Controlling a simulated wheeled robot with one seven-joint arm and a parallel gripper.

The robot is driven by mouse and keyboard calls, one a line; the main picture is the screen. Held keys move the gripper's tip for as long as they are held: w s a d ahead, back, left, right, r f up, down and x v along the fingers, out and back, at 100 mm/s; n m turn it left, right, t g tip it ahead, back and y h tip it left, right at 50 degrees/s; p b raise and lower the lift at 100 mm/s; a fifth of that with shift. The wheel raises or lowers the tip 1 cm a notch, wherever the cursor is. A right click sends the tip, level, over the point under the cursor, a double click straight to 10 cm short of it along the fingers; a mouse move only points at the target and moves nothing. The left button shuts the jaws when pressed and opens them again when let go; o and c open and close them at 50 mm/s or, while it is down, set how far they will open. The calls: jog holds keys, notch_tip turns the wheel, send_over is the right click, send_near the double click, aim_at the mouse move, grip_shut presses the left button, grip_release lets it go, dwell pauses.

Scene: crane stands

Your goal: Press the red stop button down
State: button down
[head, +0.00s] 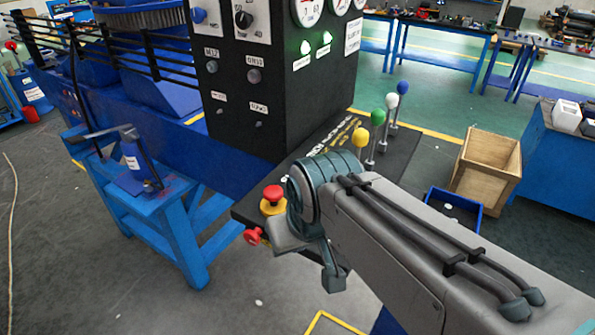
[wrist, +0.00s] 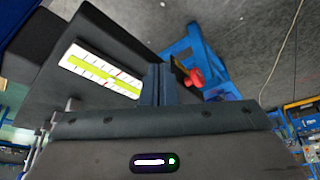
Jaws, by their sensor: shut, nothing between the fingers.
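In the head view a red mushroom-shaped stop button (head: 272,192) sits on a yellow collar at the near left corner of the dark control panel (head: 243,208). A second red knob (head: 253,236) sticks out from the panel's edge just below it. In the wrist view my gripper (wrist: 160,70) is shut and empty. A red knob (wrist: 194,77) shows close to the right of the fingertips, apart from them in the picture; I cannot tell which of the two it is. In the head view my arm ends beside the button, and the fingers are not clearly seen.
Levers with yellow (head: 361,136), green (head: 391,101) and blue (head: 403,88) knobs stand along the panel. A black cabinet (head: 290,100) with gauges rises behind it. A blue stand (head: 180,220) is at left. A wooden crate (head: 485,168) stands on the floor at right.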

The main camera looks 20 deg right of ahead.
dwell(0.3)
notch_tip(320, 180, up, 17)
jog(key=m+g+b, duration=0.4)
jog(key=m+b, duration=0.2)
jog(key=m, duration=0.5)
send_over(273, 189)
jog(key=shift+f, duration=0.1)
notch_tip(273, 189, down, 14)
jog(key=shift+p, duration=0.5)
jog(key=shift+f, duration=0.1)
